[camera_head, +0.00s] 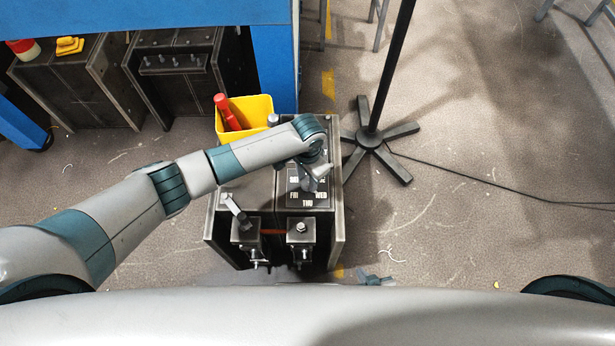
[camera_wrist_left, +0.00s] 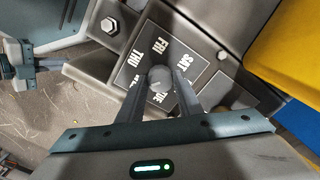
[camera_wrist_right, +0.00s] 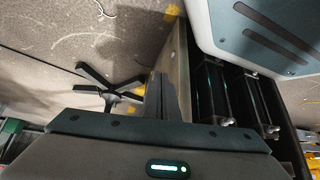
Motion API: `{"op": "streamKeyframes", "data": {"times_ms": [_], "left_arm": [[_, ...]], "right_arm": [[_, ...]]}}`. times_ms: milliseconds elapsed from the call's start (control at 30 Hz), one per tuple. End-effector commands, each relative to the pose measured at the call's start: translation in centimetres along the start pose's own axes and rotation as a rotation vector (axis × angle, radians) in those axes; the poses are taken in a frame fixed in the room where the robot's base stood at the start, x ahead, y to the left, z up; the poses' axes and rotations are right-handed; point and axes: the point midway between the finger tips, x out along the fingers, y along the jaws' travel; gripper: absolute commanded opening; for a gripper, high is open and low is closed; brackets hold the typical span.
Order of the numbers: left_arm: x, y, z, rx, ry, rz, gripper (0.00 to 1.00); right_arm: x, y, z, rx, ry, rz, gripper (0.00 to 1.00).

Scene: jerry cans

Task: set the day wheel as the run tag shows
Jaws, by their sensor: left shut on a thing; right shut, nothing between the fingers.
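The day wheel is a round grey knob (camera_wrist_left: 160,78) on a dark square plate (camera_head: 307,198) with white day names, on top of a metal box. In the left wrist view FRI, THU and SAT are readable; other names are partly covered by my fingers. My left gripper (camera_wrist_left: 160,80) is shut on the knob from both sides. A pale mark shows on the knob, but I cannot tell which day it points to. My right gripper (camera_wrist_right: 168,88) is shut and empty, beside the box. I cannot make out a run tag in any view.
A yellow bin (camera_head: 252,109) with a red-handled tool (camera_head: 227,112) stands behind the plate. Clamp-like metal blocks (camera_head: 301,231) are at the box's front. A black stand (camera_head: 373,138) with splayed feet and a cable is to the right. The floor further right is mostly clear.

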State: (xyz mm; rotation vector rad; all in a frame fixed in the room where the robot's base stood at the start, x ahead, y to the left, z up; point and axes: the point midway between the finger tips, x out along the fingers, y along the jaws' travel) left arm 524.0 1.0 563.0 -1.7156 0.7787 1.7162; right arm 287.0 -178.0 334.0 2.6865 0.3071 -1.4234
Motion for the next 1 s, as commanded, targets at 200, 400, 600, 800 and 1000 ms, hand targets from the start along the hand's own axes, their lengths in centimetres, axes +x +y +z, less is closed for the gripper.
{"op": "streamKeyframes", "data": {"times_ms": [200,400,600,800,1000], "left_arm": [[-0.3,0.0,0.0,0.147,-0.001,0.0,0.1],[-0.2,0.0,0.0,0.327,0.0,0.001,0.1],[-0.2,0.0,0.0,0.518,0.0,0.001,0.1],[-0.1,0.0,-0.1,0.697,0.001,0.0,0.1],[-0.1,-0.1,-0.1,0.835,0.001,0.0,0.1]], "right_arm": [[-0.3,-1.0,-1.6,-0.002,0.064,-0.013,0.0],[-0.7,-1.4,-1.6,-0.005,0.086,-0.018,0.0],[-1.0,-0.9,0.5,-0.007,0.033,-0.012,0.0],[-1.1,-0.7,1.7,-0.008,0.002,-0.009,0.0],[-1.2,-0.5,2.4,-0.008,-0.012,-0.008,0.0]]}}
